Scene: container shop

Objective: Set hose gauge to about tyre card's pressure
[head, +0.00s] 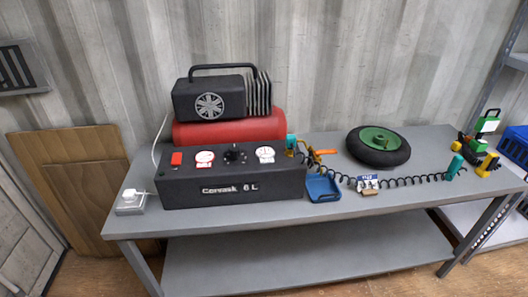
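A black compressor (230,190) with a red tank (230,131) and a finned motor stands on the grey bench. Its sloped panel has a red switch (177,158), a left dial (205,158), a black knob (235,154) and a right dial (266,154). The dial readings are too small to tell, and I cannot tell which is the hose gauge. A coiled black hose (405,181) runs right from near the compressor to a teal end piece (455,165). A small printed card (368,181) stands before the green-hubbed tyre (379,147); its text is unreadable. Neither gripper is in view.
A blue tray (323,189) lies right of the compressor, with an orange-and-black tool (322,154) behind it. A white plug in a socket box (131,201) is at the bench's left end. A green-and-yellow device (480,140) stands far right. Bare bench (420,150) shows right of the tyre.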

